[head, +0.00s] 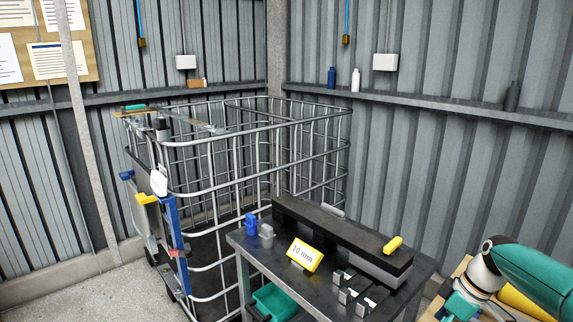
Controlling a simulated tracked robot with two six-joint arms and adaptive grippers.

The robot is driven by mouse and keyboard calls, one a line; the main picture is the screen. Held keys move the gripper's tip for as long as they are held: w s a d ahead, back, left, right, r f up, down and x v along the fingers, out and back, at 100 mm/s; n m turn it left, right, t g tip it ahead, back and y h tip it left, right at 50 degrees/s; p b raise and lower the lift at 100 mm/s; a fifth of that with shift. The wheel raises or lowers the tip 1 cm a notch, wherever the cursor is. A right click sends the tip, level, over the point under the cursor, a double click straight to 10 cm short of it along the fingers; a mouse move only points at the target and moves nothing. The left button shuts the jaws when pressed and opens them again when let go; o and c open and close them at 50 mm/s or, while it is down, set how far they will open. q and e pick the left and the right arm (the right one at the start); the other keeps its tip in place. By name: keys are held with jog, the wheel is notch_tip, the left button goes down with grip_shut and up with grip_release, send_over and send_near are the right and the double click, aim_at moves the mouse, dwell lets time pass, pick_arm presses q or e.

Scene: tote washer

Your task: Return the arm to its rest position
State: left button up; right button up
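My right arm (537,273), teal with a white and black joint, comes in at the lower right corner, to the right of the dark metal table (330,299). Its links run out of the picture at the bottom and right edges. I cannot make out its gripper or fingers. My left arm and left gripper do not show. On the table are a long black bar (340,236), a yellow sign reading "10 mm" (305,255), a yellow piece (393,244), a blue piece (251,225) and several dark blocks (350,286).
A tall wire cage (212,170) stands behind and left of the table, with a blue-and-yellow fixture (172,240) at its corner. A teal bin (274,303) is under the table. A wall ledge (440,108) holds bottles. The concrete floor (95,292) at left is clear.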

jog(key=s+a+f+g, duration=0.1)
jog(key=s+a+f, duration=0.25)
jog(key=f, duration=0.25)
jog(key=s+a+f+g+p, duration=0.1)
jog(key=s+a+f, duration=0.2)
jog(key=a+f, duration=0.25)
jog(key=s+a+f+g, duration=0.2)
jog(key=s+a+f, duration=0.15)
jog(key=f, duration=0.35)
jog(key=s+a+f+m+t, duration=0.2)
jog(key=s+a+f+m, duration=0.2)
jog(key=s, duration=0.3)
jog(key=s+a+f+m+t, duration=0.1)
jog(key=s+a+f+m, duration=0.3)
jog(key=s+m, duration=0.3)
jog(key=shift+a+f+t+p, duration=0.15)
jog(key=shift+f+t+p, duration=0.25)
jog(key=shift+f, duration=0.35)
